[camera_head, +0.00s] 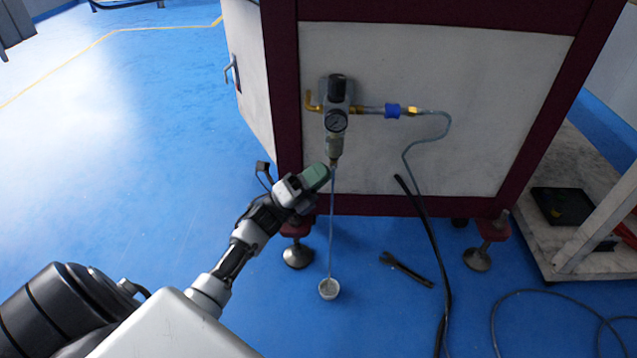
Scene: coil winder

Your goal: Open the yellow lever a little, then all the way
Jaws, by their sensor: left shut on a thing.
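A filter-regulator unit with a round gauge (336,121) is mounted on the pale side panel of the machine. Its bowl (334,144) hangs below the gauge and ends in a small fitting. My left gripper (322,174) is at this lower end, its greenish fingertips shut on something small. The fingers cover what they hold; the yellow lever does not show clearly, and I cannot tell its angle. A thin pale line, tube or stream, runs from the fitting down to a small white cup (329,289) on the floor. My right gripper is not in view.
A brass elbow (311,104) and a blue coupling (392,110) with a thin hose sit beside the gauge. A black cable (430,240) hangs in front of the panel. A dark wrench-like tool (405,269) lies on the blue floor. Machine feet (297,254) stand nearby.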

